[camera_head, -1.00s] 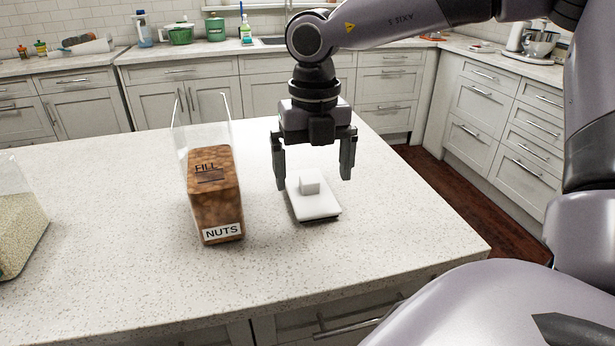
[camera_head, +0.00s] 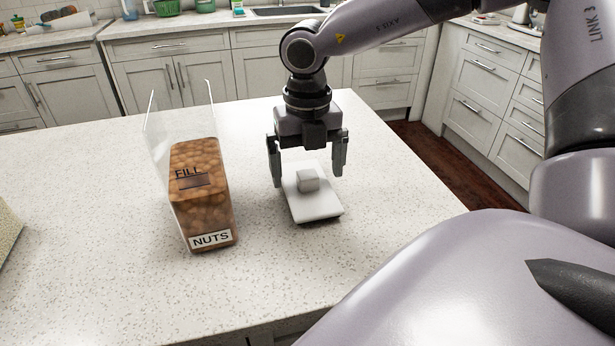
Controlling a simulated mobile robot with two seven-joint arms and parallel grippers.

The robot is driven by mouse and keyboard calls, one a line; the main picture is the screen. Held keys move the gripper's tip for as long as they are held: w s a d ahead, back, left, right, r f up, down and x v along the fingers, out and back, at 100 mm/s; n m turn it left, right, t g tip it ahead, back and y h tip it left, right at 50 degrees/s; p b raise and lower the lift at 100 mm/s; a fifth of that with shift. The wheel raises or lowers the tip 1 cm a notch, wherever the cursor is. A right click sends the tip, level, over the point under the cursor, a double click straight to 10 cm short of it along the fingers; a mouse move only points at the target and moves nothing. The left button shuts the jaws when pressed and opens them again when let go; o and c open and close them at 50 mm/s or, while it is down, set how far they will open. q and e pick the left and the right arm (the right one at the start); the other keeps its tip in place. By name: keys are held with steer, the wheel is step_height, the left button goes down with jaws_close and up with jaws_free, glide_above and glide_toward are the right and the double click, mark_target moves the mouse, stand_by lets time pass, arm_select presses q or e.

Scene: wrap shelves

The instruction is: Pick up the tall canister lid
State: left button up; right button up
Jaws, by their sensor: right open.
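The white canister lid (camera_head: 318,208) lies flat on the counter with its square knob (camera_head: 308,181) facing up. My right gripper (camera_head: 307,182) points down over the lid, its two fingers open and apart on either side of the knob. I cannot tell whether the fingertips touch the lid. The tall clear canister (camera_head: 203,195) stands open to the left of the lid, filled with nuts and marked "FILL" and "NUTS". My left gripper is not in view.
The speckled counter (camera_head: 100,230) is clear around the lid and canister. Part of another filled container (camera_head: 6,230) shows at the left edge. Cabinets and a back counter with a sink (camera_head: 285,11) stand behind. The counter's right edge is close to the lid.

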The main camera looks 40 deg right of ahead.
steer(key=shift+f, duration=0.9)
steer(key=c, duration=0.8)
steer(key=shift+c, duration=0.3)
steer(key=shift+r, duration=0.15)
